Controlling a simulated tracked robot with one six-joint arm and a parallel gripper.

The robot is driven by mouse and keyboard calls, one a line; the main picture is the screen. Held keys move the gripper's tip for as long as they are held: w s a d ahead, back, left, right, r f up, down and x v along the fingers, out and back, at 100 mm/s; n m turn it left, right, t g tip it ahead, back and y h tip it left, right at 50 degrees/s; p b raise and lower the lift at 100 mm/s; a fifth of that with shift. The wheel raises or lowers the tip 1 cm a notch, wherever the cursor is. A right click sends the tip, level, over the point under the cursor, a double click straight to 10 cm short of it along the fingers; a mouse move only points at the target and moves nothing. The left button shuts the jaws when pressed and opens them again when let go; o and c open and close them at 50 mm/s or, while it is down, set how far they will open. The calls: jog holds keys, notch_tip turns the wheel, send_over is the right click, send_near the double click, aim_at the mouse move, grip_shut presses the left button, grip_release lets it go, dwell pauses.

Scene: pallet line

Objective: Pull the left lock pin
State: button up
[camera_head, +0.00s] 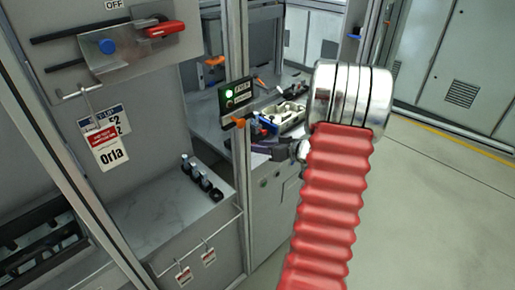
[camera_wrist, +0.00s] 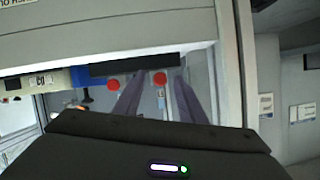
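Two round red knobs show under a dark bar in the wrist view, a left one (camera_wrist: 113,84) and a right one (camera_wrist: 160,78); they look like lock pin heads. I cannot tell for sure which of them is the left lock pin. My gripper (camera_wrist: 159,74) is open, its two dark fingers pointing toward the bar. The right knob shows between the fingertips and the left knob just outside the left finger. No contact is visible. In the head view my gripper (camera_head: 272,150) is small and partly hidden, near the bench fixture (camera_head: 292,117); the red knobs cannot be made out there.
A green-lit display (camera_head: 236,95) hangs on the post beside the bench. An upright frame post (camera_wrist: 237,60) stands right of my fingers in the wrist view. A panel with a red handle (camera_head: 164,29) and hanging tags (camera_head: 107,140) is at left. Open floor lies right.

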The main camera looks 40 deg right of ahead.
jog(key=shift+s+d+r, duration=0.15)
jog(key=shift+s+r, duration=0.1)
jog(key=shift+s, duration=0.3)
jog(key=v, duration=1.2)
jog(key=shift+s, duration=0.3)
